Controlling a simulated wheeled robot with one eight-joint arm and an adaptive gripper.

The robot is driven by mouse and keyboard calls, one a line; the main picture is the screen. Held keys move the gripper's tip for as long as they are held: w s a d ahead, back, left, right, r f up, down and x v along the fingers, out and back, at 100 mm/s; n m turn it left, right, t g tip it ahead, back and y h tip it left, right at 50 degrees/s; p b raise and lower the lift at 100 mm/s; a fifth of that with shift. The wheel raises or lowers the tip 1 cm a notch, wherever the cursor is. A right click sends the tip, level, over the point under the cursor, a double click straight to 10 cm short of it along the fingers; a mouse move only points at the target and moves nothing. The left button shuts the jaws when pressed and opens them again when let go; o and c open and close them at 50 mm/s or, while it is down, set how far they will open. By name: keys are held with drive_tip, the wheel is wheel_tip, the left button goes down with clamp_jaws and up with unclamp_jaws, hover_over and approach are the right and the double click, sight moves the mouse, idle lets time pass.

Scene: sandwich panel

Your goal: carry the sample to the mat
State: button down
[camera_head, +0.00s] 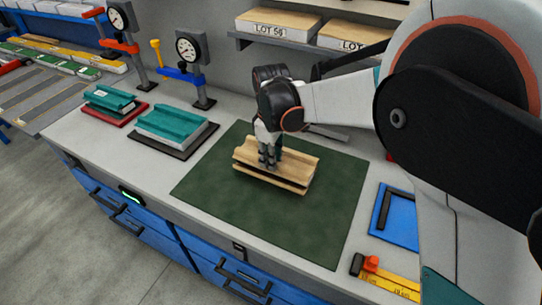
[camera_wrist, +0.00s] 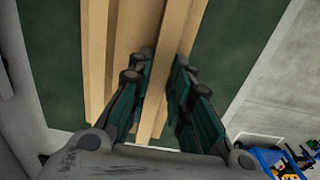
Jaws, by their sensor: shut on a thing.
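The sample is a pale wooden sandwich panel piece (camera_head: 293,178) with raised ribs and a groove. It is at the dark green mat (camera_head: 225,205), over its middle in the head view. Whether it rests on the mat or hangs just above it, I cannot tell. My gripper (camera_head: 268,164) points down at the left part of the sample and is shut on one of its ribs. In the wrist view the fingers (camera_wrist: 158,95) stand on both sides of a rib of the sample (camera_wrist: 122,50). The fingertips are partly hidden.
Left of the mat, a teal block (camera_head: 172,122) sits on a dark plate and another teal piece (camera_head: 108,100) on a red plate. Dial gauges (camera_head: 189,50) stand behind. A blue tray (camera_head: 398,222) and a yellow ruler (camera_head: 388,281) lie to the right. The mat's front is clear.

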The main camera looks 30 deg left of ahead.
drive_tip(key=shift+f+b, duration=0.85)
drive_tip(key=shift+f, duration=0.6)
drive_tip(key=shift+f, duration=0.35)
drive_tip(key=c, duration=1.4)
unclamp_jaws()
drive_tip(key=shift+o, duration=0.2)
